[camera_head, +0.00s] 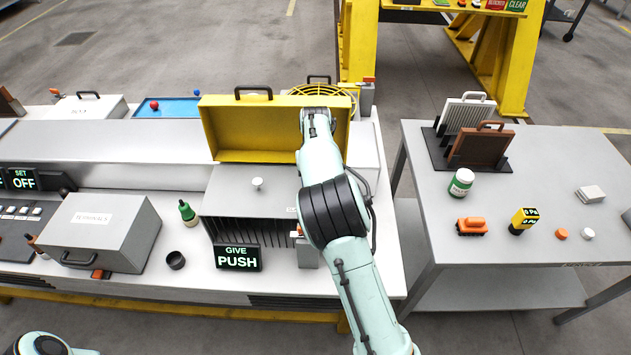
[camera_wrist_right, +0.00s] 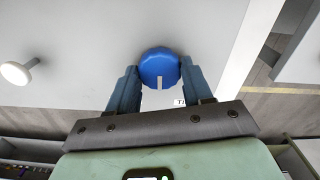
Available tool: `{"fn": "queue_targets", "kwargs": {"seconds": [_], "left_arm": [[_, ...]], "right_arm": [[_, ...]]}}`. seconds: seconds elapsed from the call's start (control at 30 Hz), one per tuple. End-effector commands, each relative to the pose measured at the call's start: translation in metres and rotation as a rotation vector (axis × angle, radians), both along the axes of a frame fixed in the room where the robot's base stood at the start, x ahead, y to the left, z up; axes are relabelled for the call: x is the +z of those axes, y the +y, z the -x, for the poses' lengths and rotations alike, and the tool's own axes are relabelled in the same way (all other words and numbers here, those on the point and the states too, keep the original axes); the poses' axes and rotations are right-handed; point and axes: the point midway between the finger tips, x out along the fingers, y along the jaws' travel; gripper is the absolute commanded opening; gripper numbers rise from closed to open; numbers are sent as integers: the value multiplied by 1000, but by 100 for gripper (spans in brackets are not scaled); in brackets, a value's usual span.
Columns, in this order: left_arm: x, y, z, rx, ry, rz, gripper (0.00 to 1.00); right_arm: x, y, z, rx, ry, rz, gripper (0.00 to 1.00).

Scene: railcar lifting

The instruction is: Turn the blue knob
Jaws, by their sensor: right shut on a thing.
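The blue knob (camera_wrist_right: 160,64) shows in the right wrist view, on a pale grey surface. It is round with a white pointer mark on its near side, pointing toward the bottom of the picture. My right gripper (camera_wrist_right: 159,72) is shut on the knob, with one blue-grey finger at each side of it. In the head view my right arm reaches in over the grey housing (camera_head: 240,187) by the open yellow case lid and hides the knob and the fingertips. Only a bit of my left arm shows at the bottom left; its gripper is out of view.
A white round knob (camera_wrist_right: 16,72) stands left of the blue one. The yellow case (camera_head: 250,127) stands behind the housing. A GIVE PUSH display (camera_head: 237,258) is at the front, a grey box (camera_head: 100,232) at left. A side table (camera_head: 540,185) holds several small items.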

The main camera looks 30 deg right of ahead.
Motion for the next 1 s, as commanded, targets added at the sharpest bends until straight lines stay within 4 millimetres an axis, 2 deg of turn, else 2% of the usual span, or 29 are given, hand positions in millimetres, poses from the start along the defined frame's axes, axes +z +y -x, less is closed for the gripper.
{"fn": "queue_targets", "kwargs": {"seconds": [0.57, 0.6, 0.67, 1.0], "left_arm": [[0, 0, 0, 0, 0, 0, 43], [0, 0, 0, 0, 0, 0, 43], [0, 0, 0, 0, 0, 0, 43], [0, 0, 0, 0, 0, 0, 43]], "right_arm": [[0, 0, 0, -30, 0, 0, 20], [0, 0, 0, -30, 0, 0, 60], [0, 0, 0, -30, 0, 0, 76], [3, 0, 0, -30, -1, 0, 76]]}}
